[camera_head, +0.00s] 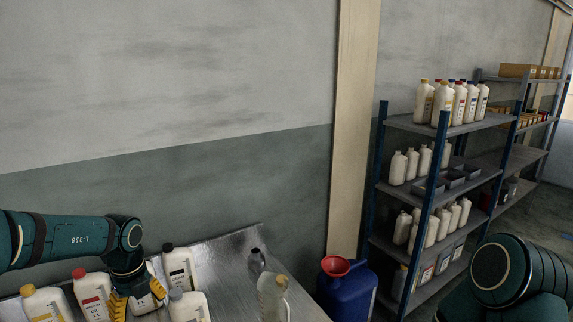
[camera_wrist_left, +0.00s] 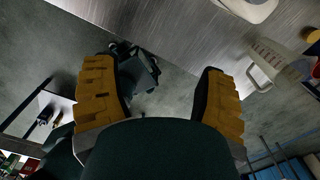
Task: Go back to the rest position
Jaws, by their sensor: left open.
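My left gripper (camera_head: 126,300) reaches down from the left among the white bottles on the metal table (camera_head: 226,262). Its yellow fingers stand apart in the left wrist view (camera_wrist_left: 160,98), with nothing between them. Nearby are a red-capped bottle (camera_head: 92,292), a black-capped bottle (camera_head: 180,268), a grey-capped bottle (camera_head: 188,306) and a yellow-capped bottle (camera_head: 46,304). Another white bottle (camera_head: 146,298) is partly hidden behind the gripper. My right arm (camera_head: 503,275) shows at the lower right; its gripper is out of view.
A translucent jug (camera_head: 272,300) and a small dark bottle (camera_head: 256,263) stand at the table's right. A blue container (camera_head: 346,292) with a red funnel (camera_head: 336,266) stands beyond its edge. Shelves (camera_head: 405,122) with bottles and bins line the right. The wall above the table is bare.

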